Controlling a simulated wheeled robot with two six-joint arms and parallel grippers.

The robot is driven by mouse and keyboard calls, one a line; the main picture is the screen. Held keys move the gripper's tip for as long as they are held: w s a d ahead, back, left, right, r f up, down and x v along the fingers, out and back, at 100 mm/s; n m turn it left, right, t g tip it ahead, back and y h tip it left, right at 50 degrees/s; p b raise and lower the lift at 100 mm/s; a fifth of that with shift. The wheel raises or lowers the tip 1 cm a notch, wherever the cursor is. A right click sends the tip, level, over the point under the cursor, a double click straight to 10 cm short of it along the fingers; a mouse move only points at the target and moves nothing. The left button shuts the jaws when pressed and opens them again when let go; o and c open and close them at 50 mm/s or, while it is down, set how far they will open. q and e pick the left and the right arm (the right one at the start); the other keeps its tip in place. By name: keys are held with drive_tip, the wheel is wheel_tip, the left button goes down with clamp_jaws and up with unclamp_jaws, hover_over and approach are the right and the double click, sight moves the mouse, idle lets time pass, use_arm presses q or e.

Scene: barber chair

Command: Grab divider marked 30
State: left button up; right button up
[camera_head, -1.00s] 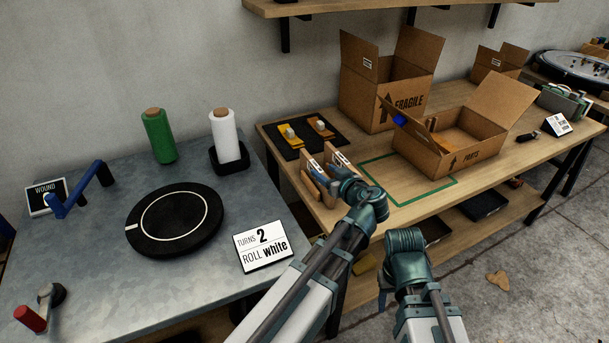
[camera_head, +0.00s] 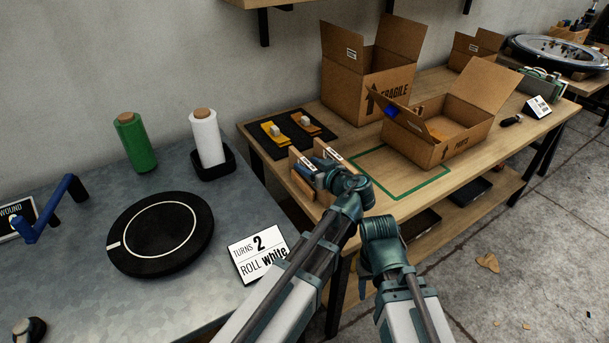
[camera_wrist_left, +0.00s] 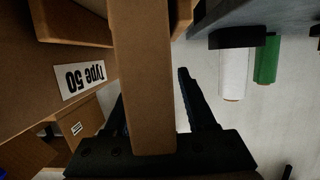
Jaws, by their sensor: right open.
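Two upright brown dividers stand near the front left corner of the wooden table. The left one (camera_head: 296,160) and the right one (camera_head: 345,161) bear small white labels too small to read in the head view. My left gripper (camera_head: 322,172) is at these dividers, partly hidden by its own wrist. In the left wrist view, its fingers (camera_wrist_left: 155,100) are apart, with a brown panel (camera_wrist_left: 145,70) crossing between them and a gap beside the right finger. A label there reads "Type 50" (camera_wrist_left: 80,80), on a board left of this panel. No 30 marking is legible. My right arm shows, but its gripper does not.
An open PARTS box (camera_head: 430,150) and a taller FRAGILE box (camera_head: 345,90) stand on the table. A green outlined rectangle (camera_head: 425,187) lies in front. A black mat (camera_head: 268,148) is behind the dividers. The grey bench (camera_head: 200,285) holds a turntable and rolls.

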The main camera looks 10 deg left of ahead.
use_arm(q)
clamp_jaws()
drive_tip(key=shift+r, duration=0.15)
use_arm(e)
drive_tip(key=shift+r, duration=0.1)
